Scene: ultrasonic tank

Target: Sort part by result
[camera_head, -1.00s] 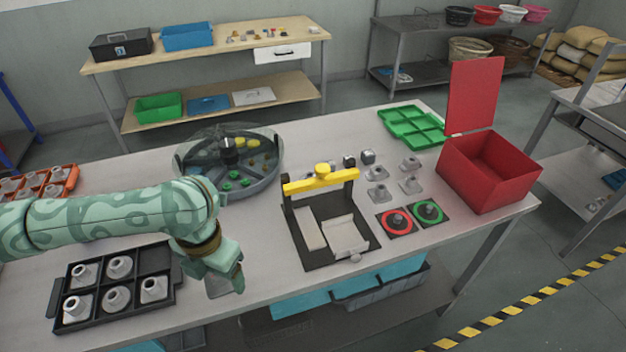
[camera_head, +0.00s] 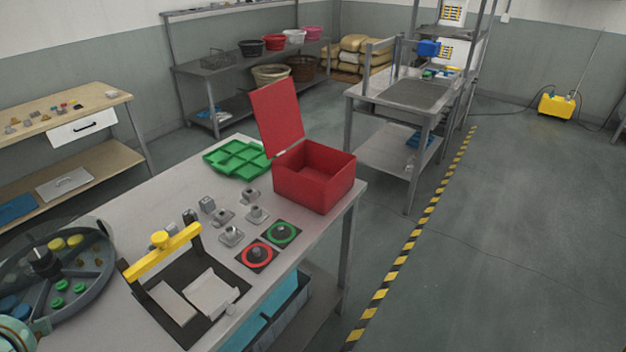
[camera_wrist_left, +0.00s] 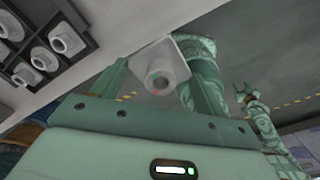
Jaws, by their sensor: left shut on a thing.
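My left gripper (camera_wrist_left: 162,84) is shut on a grey part (camera_wrist_left: 160,65) with a square flange and round hollow boss, in the left wrist view. In the head view only a bit of my left arm shows at the lower left corner. A small green gripper (camera_wrist_left: 246,94), my right one, appears open and empty in the wrist view. The open red box (camera_head: 312,203) with its lid raised stands at the table's right end.
A red-ringed button (camera_head: 257,255) and a green-ringed button (camera_head: 283,233) sit near the table's front edge. Several grey parts (camera_head: 231,236) stand behind them. A round bowl (camera_head: 62,285) with coloured pieces is at left. A black tray (camera_wrist_left: 48,35) of parts shows in the wrist view.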

